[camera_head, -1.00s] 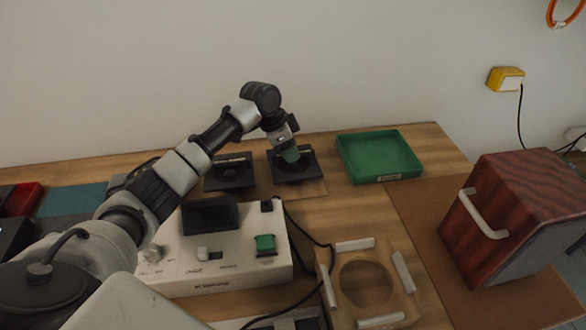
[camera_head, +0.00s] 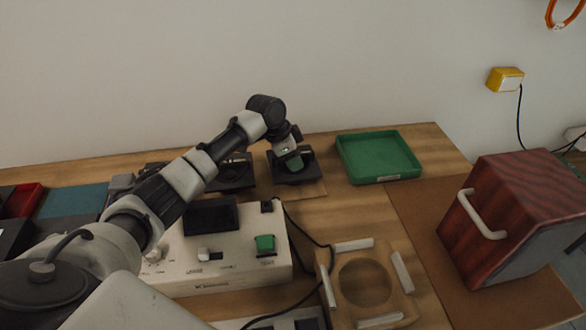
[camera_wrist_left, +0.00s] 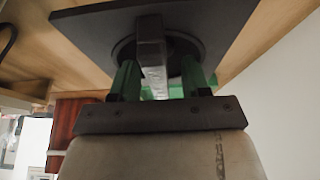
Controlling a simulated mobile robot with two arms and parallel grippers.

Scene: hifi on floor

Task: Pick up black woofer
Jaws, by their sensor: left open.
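The black woofer (camera_head: 284,178), a square black plate with a round centre, lies on the table left of the green tray. In the left wrist view, the black woofer (camera_wrist_left: 90,28) fills the top, with an upright block standing at its centre. My left gripper (camera_head: 294,161) is right over it. In the left wrist view, the open green fingers of my left gripper (camera_wrist_left: 160,80) stand on either side of the block. I cannot tell whether they touch it. A similar black square piece (camera_head: 236,182) lies to the left, partly behind my arm. My right gripper is not in view.
A green tray (camera_head: 345,166) is right of the woofer. A white control box (camera_head: 220,272) with a cable is in front. A wooden frame with a round hole (camera_head: 335,285) and a red-brown wooden cabinet (camera_head: 515,190) stand to the right. The wall is behind.

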